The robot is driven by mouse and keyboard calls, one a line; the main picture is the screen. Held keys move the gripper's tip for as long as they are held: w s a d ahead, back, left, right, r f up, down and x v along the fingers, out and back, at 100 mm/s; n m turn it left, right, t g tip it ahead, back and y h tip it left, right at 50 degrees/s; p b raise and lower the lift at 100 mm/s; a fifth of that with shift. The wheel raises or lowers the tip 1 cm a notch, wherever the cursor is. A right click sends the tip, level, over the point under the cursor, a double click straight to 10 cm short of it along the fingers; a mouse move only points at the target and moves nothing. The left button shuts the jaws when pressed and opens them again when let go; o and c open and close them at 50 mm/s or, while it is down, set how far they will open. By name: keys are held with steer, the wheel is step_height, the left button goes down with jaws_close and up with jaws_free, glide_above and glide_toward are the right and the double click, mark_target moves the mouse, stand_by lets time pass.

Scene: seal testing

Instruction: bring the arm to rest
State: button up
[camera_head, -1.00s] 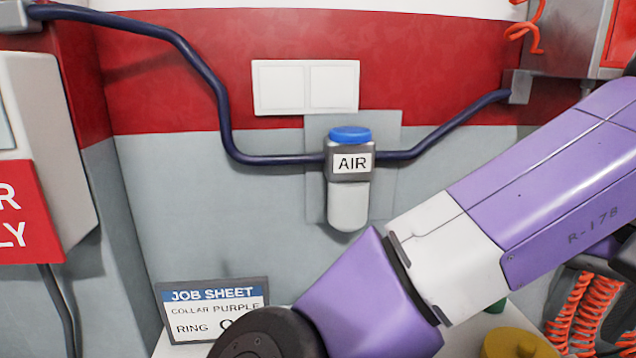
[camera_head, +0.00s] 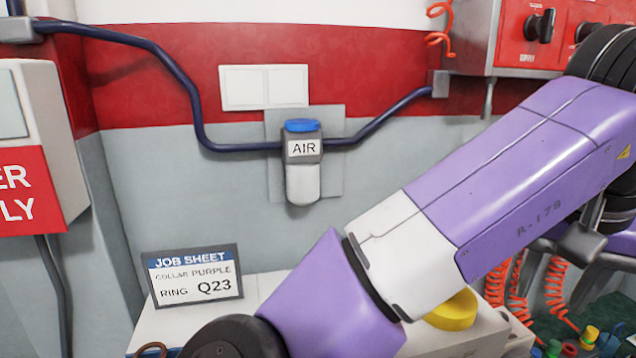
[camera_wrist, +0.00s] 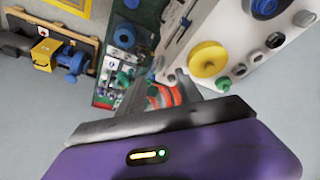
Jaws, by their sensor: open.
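My purple and white arm reaches across the right side of the head view, bent at a dark joint near the bottom. My gripper lies outside the head view. In the wrist view my gripper (camera_wrist: 178,98) shows as dark fingers beyond the purple wrist housing. The fingers are apart, with nothing seen held between them. Past them are orange coiled hoses (camera_wrist: 165,95) and the edge of a white bench. I cannot tell how far the fingers are from these.
The job sheet (camera_head: 192,277) stands on the white bench (camera_head: 262,284). A yellow round part (camera_head: 452,311) lies behind my arm. The air unit (camera_head: 303,172) is on the wall, and a red panel (camera_head: 550,38) is at upper right. A green tray (camera_wrist: 128,45) holds several parts.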

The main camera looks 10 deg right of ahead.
steer(key=w+d+r+m+t+h, duration=0.1)
steer(key=w+d+r+t+h, duration=0.45)
steer(key=d+r+h, duration=0.55)
steer(key=w+a+r+n+t+h, duration=0.3)
steer(key=w+a+r+t, duration=0.2)
steer(key=a+r+t, duration=0.15)
steer(key=s+a+f+n+t+y, duration=0.3)
steer(key=a+f+n+t+y, duration=0.8)
steer(key=a+f+y, duration=0.5)
steer(key=s+a+f+m+g, duration=0.1)
steer(key=s+f+g, duration=0.4)
steer(key=s+f, duration=0.9)
steer(key=s+a+f+m+g+y, duration=0.1)
steer(key=s+f+g, duration=0.4)
steer(key=s+f, duration=1)
steer(key=shift+s+a+m+g, duration=0.3)
steer(key=shift+s+a+m, duration=0.3)
steer(key=shift+s+a, duration=0.2)
